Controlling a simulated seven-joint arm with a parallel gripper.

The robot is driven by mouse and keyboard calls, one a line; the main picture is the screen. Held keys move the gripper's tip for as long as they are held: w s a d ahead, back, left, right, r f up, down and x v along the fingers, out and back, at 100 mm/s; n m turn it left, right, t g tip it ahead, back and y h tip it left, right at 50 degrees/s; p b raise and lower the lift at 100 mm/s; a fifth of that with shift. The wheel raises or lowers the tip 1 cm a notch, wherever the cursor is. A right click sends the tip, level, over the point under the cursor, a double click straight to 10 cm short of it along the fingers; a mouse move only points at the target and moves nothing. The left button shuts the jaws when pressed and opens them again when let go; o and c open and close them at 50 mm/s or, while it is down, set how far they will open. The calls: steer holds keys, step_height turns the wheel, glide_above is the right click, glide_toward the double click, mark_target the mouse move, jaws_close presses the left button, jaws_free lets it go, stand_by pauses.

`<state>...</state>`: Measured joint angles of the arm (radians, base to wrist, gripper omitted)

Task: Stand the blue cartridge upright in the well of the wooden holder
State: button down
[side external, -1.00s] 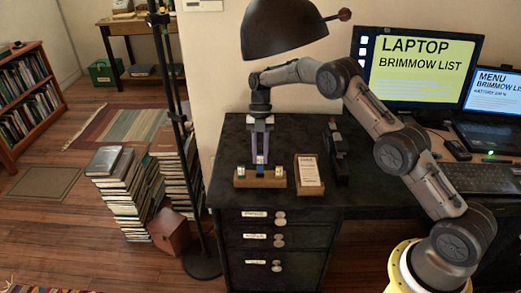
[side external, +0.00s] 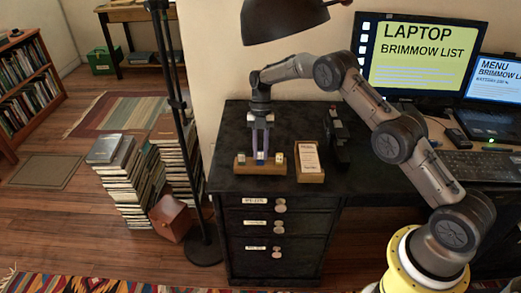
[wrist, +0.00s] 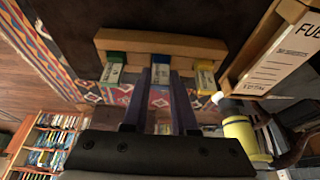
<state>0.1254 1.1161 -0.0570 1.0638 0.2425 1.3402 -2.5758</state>
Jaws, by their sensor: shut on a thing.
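The wooden holder (side external: 262,169) lies along the front of the dark desk; it also shows in the wrist view (wrist: 205,47). The blue cartridge (wrist: 160,73), with a pale label, stands upright at the middle of the holder, with its top close in height to its neighbours. A green cartridge (wrist: 112,70) and a yellow cartridge (wrist: 205,76) stand on either side of it. My gripper (side external: 261,149) points straight down over the holder, shut on the blue cartridge with one finger on each side. The cartridge's lower end is hidden, so I cannot tell how deep it sits.
A wooden box with a white labelled card (side external: 309,160) stands close to the right of the holder. A dark upright object (side external: 336,143) is behind it to the right. A lamp shade (side external: 283,18) hangs above my arm. The desk (side external: 228,136) is bare left of the holder.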

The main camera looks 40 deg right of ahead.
steer(key=c, duration=0.6)
jaws_free()
steer(key=shift+v, duration=6.85)
steer(key=shift+r, duration=0.1)
